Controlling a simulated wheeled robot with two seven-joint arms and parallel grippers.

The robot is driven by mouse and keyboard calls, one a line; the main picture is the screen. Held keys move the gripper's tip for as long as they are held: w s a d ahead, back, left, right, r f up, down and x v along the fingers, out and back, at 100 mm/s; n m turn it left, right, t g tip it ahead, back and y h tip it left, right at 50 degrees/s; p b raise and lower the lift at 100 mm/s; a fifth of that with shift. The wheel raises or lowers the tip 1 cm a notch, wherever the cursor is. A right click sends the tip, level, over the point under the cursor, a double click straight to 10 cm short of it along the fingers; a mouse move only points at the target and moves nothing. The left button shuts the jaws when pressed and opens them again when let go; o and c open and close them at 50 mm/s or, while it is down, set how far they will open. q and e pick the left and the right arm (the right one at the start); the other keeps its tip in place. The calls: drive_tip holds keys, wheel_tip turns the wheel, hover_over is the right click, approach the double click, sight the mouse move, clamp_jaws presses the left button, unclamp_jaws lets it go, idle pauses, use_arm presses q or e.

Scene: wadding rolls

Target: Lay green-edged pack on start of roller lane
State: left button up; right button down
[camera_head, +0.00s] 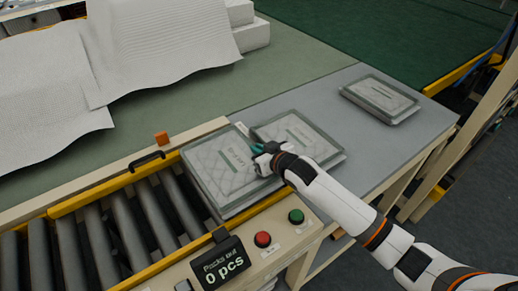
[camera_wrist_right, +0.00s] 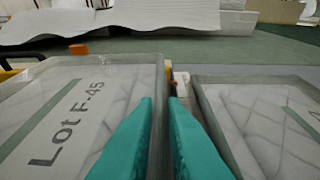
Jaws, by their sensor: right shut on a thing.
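A clear flat pack with a grey-green band, marked Lot F-45 (camera_head: 215,172), is over the near end of the roller lane (camera_head: 125,222), between its yellow rails. I cannot tell whether it touches the rollers. It fills the left of the right wrist view (camera_wrist_right: 75,115). My right gripper (camera_head: 263,156) is shut on this pack's right edge, with its teal fingers (camera_wrist_right: 160,130) on either side of the rim. A second similar pack (camera_head: 308,138) lies just to the right on the grey table, close to the fingers. My left gripper is out of view.
A third pack (camera_head: 380,98) lies farther right on the grey table (camera_head: 345,172). A counter display reading 0 pcs (camera_head: 218,262), a red button (camera_head: 262,239) and a green button (camera_head: 296,216) sit along the lane's front. White wadding sheets (camera_head: 160,45) lie behind.

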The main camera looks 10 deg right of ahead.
drive_tip(key=shift+f, duration=0.5)
drive_tip(key=c, duration=1.5)
unclamp_jaws()
drive_tip(key=shift+r, duration=0.1)
drive_tip(key=shift+r, duration=0.25)
drive_tip(key=shift+s+d+r, duration=0.1)
drive_tip(key=shift+r, duration=0.25)
drive_tip(key=b+v, duration=0.1)
drive_tip(key=v, duration=1)
drive_tip(key=shift+s+d, duration=0.15)
drive_tip(key=shift+s, duration=0.15)
